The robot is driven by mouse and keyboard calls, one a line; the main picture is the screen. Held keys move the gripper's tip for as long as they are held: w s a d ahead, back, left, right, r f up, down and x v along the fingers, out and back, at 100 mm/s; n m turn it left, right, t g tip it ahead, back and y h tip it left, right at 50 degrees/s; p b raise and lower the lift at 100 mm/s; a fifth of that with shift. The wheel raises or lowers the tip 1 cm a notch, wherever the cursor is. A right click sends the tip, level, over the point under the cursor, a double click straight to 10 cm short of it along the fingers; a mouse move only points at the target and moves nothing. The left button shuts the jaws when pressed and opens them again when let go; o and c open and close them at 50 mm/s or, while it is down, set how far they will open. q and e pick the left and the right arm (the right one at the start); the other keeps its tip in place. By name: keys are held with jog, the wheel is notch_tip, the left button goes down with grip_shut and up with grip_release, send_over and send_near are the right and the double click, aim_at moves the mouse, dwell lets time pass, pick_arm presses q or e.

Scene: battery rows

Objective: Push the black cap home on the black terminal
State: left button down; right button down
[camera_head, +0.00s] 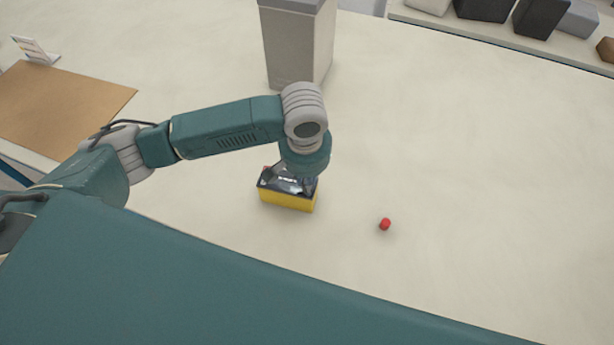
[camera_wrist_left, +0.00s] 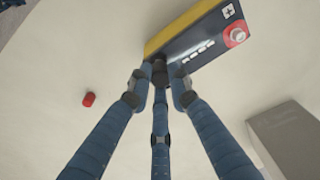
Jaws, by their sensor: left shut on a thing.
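The battery (camera_head: 287,200) is a yellow block with a dark top and stands on the table below my left gripper (camera_head: 291,180). In the left wrist view the battery (camera_wrist_left: 205,40) shows a plus sign and a metal post in a red ring, the red terminal (camera_wrist_left: 236,35), at its far end. The fingers of my left gripper (camera_wrist_left: 160,85) are shut on the black cap (camera_wrist_left: 159,72), at the battery's near end. The black terminal is hidden, and I cannot tell how far down the cap sits. A red cap (camera_head: 385,224) lies apart on the table, also in the left wrist view (camera_wrist_left: 89,99).
A grey box-like block (camera_head: 298,45) stands behind the battery. A brown mat (camera_head: 62,105) and a small card stand (camera_head: 36,50) are at the left. A shelf (camera_head: 480,35) with dark and grey boxes is at the back right. The table's right side is clear.

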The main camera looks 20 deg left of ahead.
pick_arm(q)
jog(key=shift+f, duration=0.5)
dwell(1.0)
jog(key=c, duration=1.5)
grip_release()
jog(key=shift+c, duration=0.2)
jog(key=o, duration=0.5)
jog(key=shift+r, duration=0.15)
notch_tip(320, 180, up, 5)
jog(key=p, duration=0.6)
jog(key=shift+f, duration=0.2)
jog(key=shift+r+p, duration=0.7)
jog(key=shift+r, duration=0.4)
